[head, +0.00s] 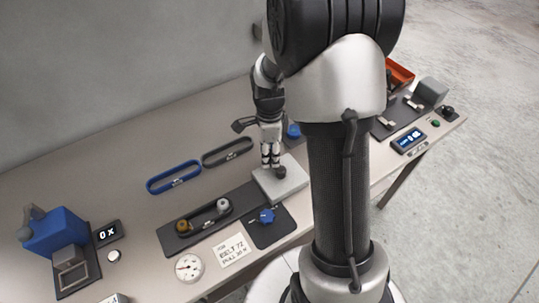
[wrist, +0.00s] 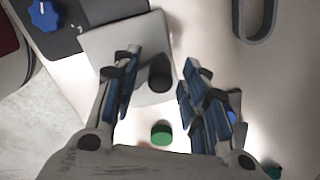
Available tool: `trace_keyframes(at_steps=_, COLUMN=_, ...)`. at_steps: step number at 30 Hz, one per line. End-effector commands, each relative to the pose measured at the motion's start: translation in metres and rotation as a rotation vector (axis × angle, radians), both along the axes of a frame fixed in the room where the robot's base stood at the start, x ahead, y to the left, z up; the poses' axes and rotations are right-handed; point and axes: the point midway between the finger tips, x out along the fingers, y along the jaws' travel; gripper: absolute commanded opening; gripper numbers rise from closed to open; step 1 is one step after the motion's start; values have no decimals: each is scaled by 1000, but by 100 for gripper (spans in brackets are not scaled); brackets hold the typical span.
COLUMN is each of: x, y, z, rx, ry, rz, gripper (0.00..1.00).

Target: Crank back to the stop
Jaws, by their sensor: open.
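My gripper (head: 270,163) points down over a light grey square plate (head: 289,188) on the bench. A short dark upright knob (head: 281,173) stands on this plate and looks like a crank's handle; no crank arm can be made out. In the wrist view my gripper (wrist: 162,62) is open, with one finger to each side of the dark knob (wrist: 160,77). The knob is between the fingers, with gaps showing on both sides. The grey plate (wrist: 110,55) lies beneath. I cannot tell how deep the fingers reach beside the knob.
A blue star knob (head: 266,215) sits on a dark plate just in front. A belt and pulley board (head: 175,238) is to the left, with blue (head: 160,190) and dark (head: 226,162) loops behind. A dial gauge (head: 189,268) is near the front edge. A green button (wrist: 162,131) shows below.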

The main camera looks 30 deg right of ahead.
Motion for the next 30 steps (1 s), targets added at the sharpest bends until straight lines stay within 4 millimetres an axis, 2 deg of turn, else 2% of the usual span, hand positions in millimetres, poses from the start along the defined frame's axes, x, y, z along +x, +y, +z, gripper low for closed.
trace_keyframes(at_steps=11, x=0, y=0, z=-5, rx=0, ry=-1, rz=0, gripper=40)
trace_keyframes(at_steps=27, x=0, y=0, z=-5, rx=0, ry=0, rz=0, gripper=4)
trace_keyframes(at_steps=30, x=0, y=0, z=-5, rx=0, ry=0, rz=0, gripper=0)
